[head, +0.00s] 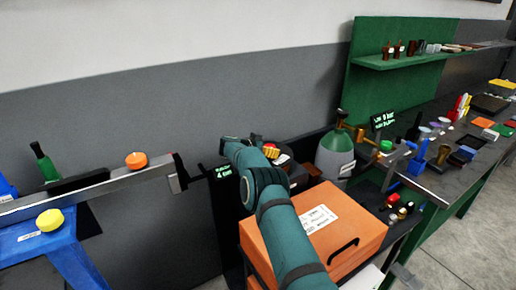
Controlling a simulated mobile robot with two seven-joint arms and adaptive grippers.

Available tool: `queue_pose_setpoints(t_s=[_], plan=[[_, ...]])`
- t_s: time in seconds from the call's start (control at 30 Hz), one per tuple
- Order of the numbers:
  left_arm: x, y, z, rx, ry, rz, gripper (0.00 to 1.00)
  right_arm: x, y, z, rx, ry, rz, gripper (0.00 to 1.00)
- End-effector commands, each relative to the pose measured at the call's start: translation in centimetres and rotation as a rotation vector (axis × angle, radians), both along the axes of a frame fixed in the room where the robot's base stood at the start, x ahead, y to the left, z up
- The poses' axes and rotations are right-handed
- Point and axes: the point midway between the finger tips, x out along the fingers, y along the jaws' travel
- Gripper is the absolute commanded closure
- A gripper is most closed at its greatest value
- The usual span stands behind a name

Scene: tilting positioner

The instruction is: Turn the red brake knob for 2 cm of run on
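One teal arm of mine rises from the bottom edge, right of centre, and bends over the dark bench area in the middle. Its gripper is hidden behind its own links, so I cannot see its fingers or whether they touch anything. A small red and yellow part (271,151) shows just right of the arm's far end. I cannot tell whether it is the red brake knob, and no other knob can be made out clearly as that one. My other gripper is not in view.
An orange case (338,226) lies right of my arm. Behind it stands a grey-green gas cylinder (334,157). At left, a metal beam (110,185) carries an orange knob (136,160), with a yellow knob (49,220) below. A cluttered bench (440,182) extends right.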

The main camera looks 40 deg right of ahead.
Motion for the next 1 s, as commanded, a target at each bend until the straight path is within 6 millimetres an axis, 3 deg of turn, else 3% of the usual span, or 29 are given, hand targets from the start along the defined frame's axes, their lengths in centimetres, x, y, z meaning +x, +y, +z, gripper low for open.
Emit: queue_pose_setpoints(t_s=[0.53,0.73,1.0], plan=[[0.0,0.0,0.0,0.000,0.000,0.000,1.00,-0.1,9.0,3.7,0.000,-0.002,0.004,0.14],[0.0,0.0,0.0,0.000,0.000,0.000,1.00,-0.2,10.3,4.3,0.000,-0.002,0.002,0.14],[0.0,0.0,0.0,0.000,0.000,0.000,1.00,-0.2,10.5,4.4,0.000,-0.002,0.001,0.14]])
